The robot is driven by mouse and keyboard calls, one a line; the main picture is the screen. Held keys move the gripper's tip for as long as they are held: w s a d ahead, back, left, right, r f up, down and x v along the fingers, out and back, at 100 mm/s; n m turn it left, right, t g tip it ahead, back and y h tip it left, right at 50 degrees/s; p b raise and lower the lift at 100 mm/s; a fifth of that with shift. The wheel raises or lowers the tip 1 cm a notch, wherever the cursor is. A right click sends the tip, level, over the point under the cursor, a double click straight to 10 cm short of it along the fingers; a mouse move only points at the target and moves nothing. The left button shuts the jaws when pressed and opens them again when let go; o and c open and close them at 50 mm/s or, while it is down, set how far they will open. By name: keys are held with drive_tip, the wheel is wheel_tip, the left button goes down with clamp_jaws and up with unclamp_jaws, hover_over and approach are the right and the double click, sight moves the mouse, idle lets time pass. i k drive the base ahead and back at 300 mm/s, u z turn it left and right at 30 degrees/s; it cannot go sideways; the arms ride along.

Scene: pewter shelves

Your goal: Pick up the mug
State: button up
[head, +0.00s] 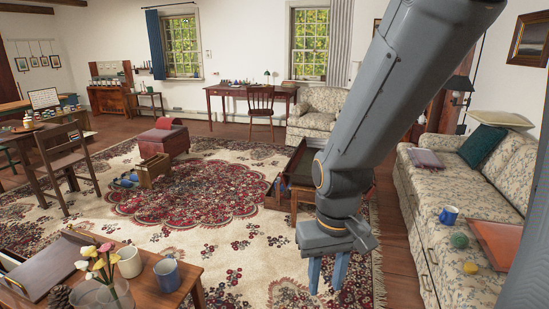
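A blue mug (167,275) stands upright near the right end of the wooden side table at the lower left. A cream cup or mug (129,262) stands just left of it. Another blue mug (448,215) with a pale inside sits on the floral sofa at the right. My gripper (327,285) points down over the patterned rug, with its two blue-grey fingers apart and nothing seen between them. It is apart from all of these mugs in the picture, between the side table and the sofa.
The side table (205,262) also bears a vase of flowers (103,285) and a dark tray (48,268). The sofa (440,254) holds a green ball (459,241) and a reddish board (497,240). A low wooden table (290,180) is partly behind my arm. The rug (215,235) has open room.

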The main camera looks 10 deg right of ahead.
sight(448, 217)
drive_tip(key=z, duration=0.25)
drive_tip(key=i, duration=1.8)
drive_tip(key=z, duration=1.3)
drive_tip(key=i, duration=1.4)
drive_tip(key=z, duration=0.65)
